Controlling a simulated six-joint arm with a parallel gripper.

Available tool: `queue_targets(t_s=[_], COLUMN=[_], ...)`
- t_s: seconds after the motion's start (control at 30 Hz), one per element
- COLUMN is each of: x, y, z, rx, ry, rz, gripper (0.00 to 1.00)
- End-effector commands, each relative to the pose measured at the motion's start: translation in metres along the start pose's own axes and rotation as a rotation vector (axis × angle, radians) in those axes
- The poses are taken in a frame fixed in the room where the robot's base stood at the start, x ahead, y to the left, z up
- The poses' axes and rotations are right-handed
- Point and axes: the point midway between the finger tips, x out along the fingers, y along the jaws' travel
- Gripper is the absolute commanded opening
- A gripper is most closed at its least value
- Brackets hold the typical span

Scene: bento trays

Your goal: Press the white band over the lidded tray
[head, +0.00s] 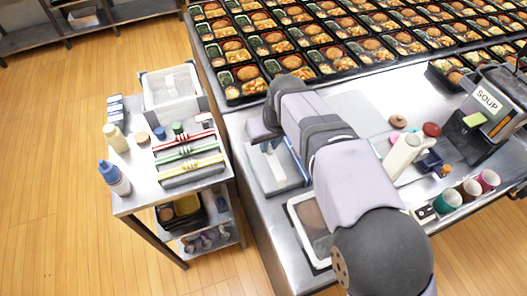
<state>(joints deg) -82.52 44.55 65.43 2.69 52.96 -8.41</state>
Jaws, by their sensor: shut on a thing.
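My gripper (268,146) points down over a lidded tray (268,183) on the steel table, left of the middle. It is shut on what looks like the white band, a narrow pale strip (273,160) just under the fingertips. The strip lies over the tray's lid. I cannot tell whether its ends reach the tray's sides. My arm hides the tray's right part.
A second tray with a white rim (296,219) is partly under my arm. A side cart (143,198) at left holds bottles and red, green and yellow bands on a rack (190,160). Filled bento trays (245,92) cover the back. Cups (447,201) and a soup box (489,100) stand right.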

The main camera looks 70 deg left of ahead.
Motion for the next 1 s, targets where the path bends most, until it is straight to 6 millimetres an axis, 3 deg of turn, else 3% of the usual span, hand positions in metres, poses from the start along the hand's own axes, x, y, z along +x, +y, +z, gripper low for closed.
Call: queue_targets(t_s=[0.07,0.47,1.0], x=[0.003,-0.034,-0.077], y=[0.007,0.033,0.047], z=[0.006,0.046,0.142], rx=[0.004,0.009,0.006], ry=[0.006,0.007,0.008], rz=[0.001,0.004,0.007], gripper=[0.0,0.0,0.0])
